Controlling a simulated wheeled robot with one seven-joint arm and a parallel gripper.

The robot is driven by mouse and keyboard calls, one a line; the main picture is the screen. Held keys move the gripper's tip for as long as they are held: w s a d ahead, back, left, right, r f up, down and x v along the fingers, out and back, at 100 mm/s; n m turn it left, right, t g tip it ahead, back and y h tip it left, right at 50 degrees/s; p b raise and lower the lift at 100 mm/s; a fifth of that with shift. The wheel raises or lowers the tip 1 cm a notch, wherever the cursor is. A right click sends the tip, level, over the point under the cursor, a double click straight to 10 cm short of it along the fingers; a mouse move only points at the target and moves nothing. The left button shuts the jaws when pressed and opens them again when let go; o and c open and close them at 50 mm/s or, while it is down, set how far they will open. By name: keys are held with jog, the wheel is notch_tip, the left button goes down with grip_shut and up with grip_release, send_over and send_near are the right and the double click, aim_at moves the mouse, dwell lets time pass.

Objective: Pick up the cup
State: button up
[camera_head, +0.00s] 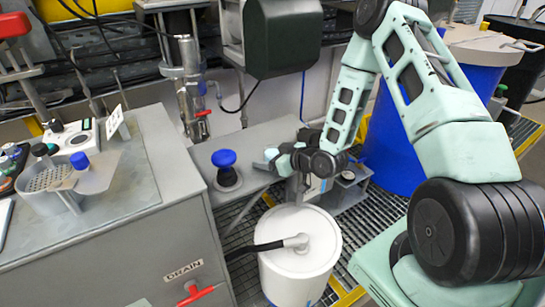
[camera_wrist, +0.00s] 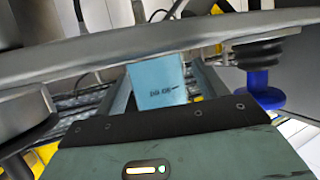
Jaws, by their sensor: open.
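I cannot clearly make out a cup. A small grey holder with a round pale top (camera_head: 348,176) stands behind and right of my wrist; I cannot tell if it is a cup. My gripper (camera_head: 274,157) is over the grey bench near the blue knob (camera_head: 224,158), above the white drum, with nothing visibly held. It is open. In the wrist view the dark green gripper body fills the bottom, and a light blue block with printing (camera_wrist: 155,85) shows beyond it. The blue knob also shows at the right (camera_wrist: 262,88).
The white drum (camera_head: 299,268) with a black hose stands on the floor grating below. The grey DRAIN cabinet (camera_head: 110,250) fills the left, with a perforated tray (camera_head: 92,176) on top. A large blue drum (camera_head: 392,145) stands behind my arm.

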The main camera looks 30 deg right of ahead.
jog(key=shift+w+a+f, duration=0.1)
jog(key=shift+w+f, duration=0.05)
jog(key=shift+w, duration=0.15)
jog(key=c, duration=1.1)
jog(key=shift+r, duration=0.2)
